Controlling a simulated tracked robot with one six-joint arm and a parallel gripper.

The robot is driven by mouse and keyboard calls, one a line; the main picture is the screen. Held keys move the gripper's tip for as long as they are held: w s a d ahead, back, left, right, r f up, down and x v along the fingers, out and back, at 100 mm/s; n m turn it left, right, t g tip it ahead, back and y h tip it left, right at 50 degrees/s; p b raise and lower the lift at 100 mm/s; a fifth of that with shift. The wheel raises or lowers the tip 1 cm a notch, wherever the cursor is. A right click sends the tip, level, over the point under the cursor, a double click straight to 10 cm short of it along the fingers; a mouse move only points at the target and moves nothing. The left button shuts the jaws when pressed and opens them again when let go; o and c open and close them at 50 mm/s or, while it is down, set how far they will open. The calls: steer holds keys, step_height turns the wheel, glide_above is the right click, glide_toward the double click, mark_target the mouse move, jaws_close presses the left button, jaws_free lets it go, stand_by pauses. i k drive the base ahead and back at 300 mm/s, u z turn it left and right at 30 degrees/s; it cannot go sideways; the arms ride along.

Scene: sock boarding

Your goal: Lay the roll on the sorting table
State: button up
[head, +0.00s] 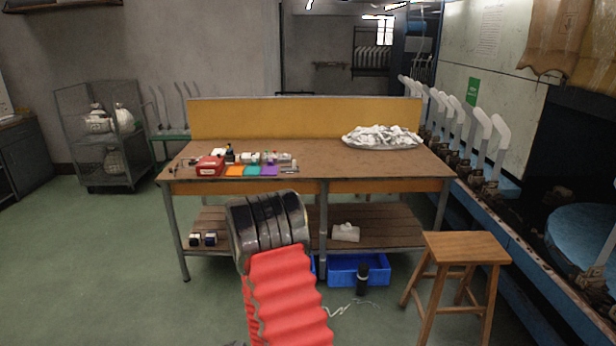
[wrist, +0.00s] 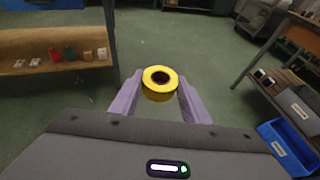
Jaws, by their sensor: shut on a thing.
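The roll (wrist: 159,96) is a short yellow ring with a dark hole, seen in the wrist view between the two purple fingers of my gripper (wrist: 160,84). My gripper is shut on it and holds it above the green floor. The roll and my gripper do not show in the head view, where my red-sleeved arm fills the lower middle. The sorting table (head: 325,158) stands ahead in the head view, with a brown top and a yellow back panel. Its edge and lower shelf appear at the right of the wrist view.
A red box (head: 209,166), coloured pads and small items crowd the tabletop's left; a white heap on a tray (head: 382,137) lies back right. The top's middle and front right are bare. A wooden stool (head: 462,251) and blue bin (head: 344,270) stand low in front.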

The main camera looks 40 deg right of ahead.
mark_target(325, 167)
steer(key=z, duration=0.4)
steer(key=i, duration=0.8)
steer(key=z, duration=1.1)
steer(key=i, duration=2.25)
steer(key=u, duration=0.65)
